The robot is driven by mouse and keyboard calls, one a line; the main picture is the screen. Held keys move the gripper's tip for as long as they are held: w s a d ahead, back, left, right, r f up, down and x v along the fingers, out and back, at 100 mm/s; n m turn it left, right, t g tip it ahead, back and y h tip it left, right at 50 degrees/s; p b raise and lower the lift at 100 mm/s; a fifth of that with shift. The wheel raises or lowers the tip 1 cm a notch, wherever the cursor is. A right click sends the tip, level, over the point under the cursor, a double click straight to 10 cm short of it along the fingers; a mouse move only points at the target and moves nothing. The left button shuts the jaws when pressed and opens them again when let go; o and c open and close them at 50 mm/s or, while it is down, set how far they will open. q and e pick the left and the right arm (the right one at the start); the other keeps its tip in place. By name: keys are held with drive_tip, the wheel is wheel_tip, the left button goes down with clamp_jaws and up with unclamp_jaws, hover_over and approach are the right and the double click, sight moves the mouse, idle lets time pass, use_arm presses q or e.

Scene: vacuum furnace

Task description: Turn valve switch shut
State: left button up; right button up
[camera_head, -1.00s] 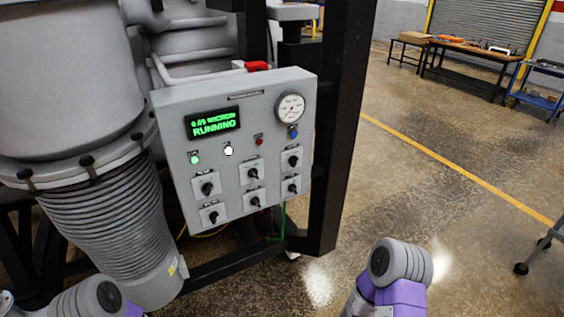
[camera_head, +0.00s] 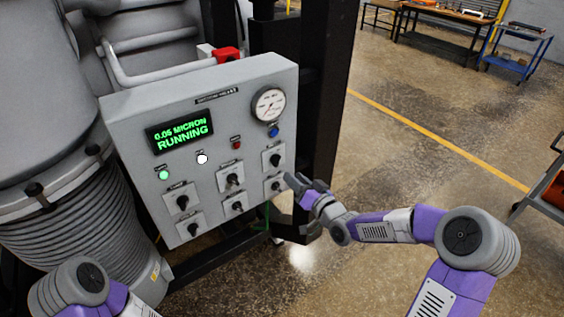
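A grey control panel (camera_head: 145,123) carries several black rotary switches on light plates; their labels are too small to read, so I cannot tell which is the valve switch. They include an upper right switch (camera_head: 275,160), a lower right switch (camera_head: 276,186), a middle upper one (camera_head: 232,180), a middle lower one (camera_head: 237,208), a left upper one (camera_head: 183,203) and a left lower one (camera_head: 194,229). My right gripper (camera_head: 304,181) appears open and empty, just right of the lower right switch, with no clear contact. My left gripper is out of view.
The panel's green display (camera_head: 180,131) reads 0.05 MICRON RUNNING. A round gauge (camera_head: 268,105) sits at its upper right. A black frame post (camera_head: 322,95) stands close behind the right edge.

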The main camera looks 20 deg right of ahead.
sight(279, 162)
drive_tip(key=x, duration=0.7)
drive_tip(key=shift+w+r, duration=0.25)
drive_tip(key=shift+r, duration=0.15)
drive_tip(key=shift+c, duration=0.3)
clamp_jaws()
